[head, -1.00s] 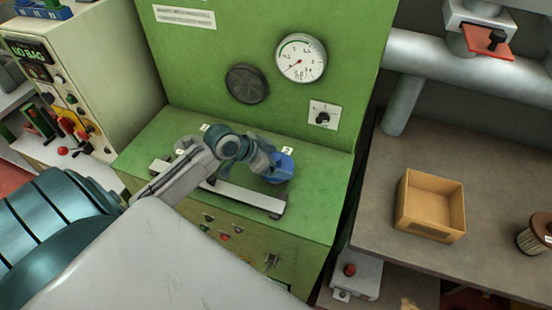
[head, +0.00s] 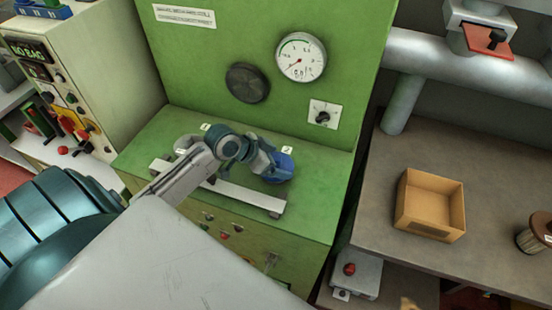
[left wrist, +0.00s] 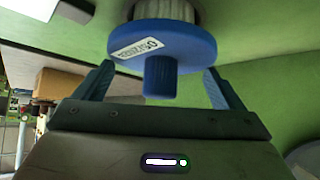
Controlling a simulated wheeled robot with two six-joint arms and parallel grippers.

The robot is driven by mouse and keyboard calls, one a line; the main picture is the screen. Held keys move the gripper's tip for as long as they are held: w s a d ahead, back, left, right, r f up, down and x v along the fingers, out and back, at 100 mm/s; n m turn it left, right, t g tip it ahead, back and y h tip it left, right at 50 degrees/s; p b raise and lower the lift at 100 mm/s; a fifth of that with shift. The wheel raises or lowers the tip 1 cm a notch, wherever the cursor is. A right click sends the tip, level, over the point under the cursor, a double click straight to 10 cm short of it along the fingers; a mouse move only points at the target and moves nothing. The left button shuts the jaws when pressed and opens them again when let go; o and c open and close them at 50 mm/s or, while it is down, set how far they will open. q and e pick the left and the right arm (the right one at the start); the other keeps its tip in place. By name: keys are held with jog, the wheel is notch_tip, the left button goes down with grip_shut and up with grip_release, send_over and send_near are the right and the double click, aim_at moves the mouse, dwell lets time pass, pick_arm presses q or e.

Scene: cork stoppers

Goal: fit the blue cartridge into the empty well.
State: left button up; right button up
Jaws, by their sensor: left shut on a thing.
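The blue cartridge (head: 281,168) is at the right part of the green machine's ledge, by the label 2. My left gripper (head: 266,163) is shut on it from the left. In the left wrist view the cartridge's blue round cap (left wrist: 185,44), with a white label and a central knob, lies between the fingers of my left gripper (left wrist: 158,85). A pale ribbed body shows behind the cap. The empty well cannot be made out; the arm and cartridge hide part of the ledge. I cannot tell whether the cartridge touches the ledge. My right gripper is not in view.
A white bar (head: 240,196) runs along the front of the green ledge (head: 318,190). A gauge (head: 300,57) and a knob plate (head: 323,114) are on the upright panel behind. An open cardboard box (head: 405,210) and a ribbed filter (head: 536,236) stand on the right bench.

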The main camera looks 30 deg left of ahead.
pick_arm(q)
jog(key=shift+f+b, duration=0.75)
jog(key=shift+f, duration=0.8)
dwell(0.9)
jog(key=o, duration=1.2)
jog(key=shift+o, duration=0.2)
jog(key=shift+r, duration=0.1)
jog(key=shift+s+a+r, duration=0.25)
jog(key=shift+s+r, duration=0.05)
jog(key=shift+s, duration=0.05)
jog(key=v, duration=0.6)
jog(key=shift+b, duration=0.3)
jog(key=shift+p+v, duration=0.4)
jog(key=shift+v, duration=1.45)
jog(key=shift+d, duration=0.15)
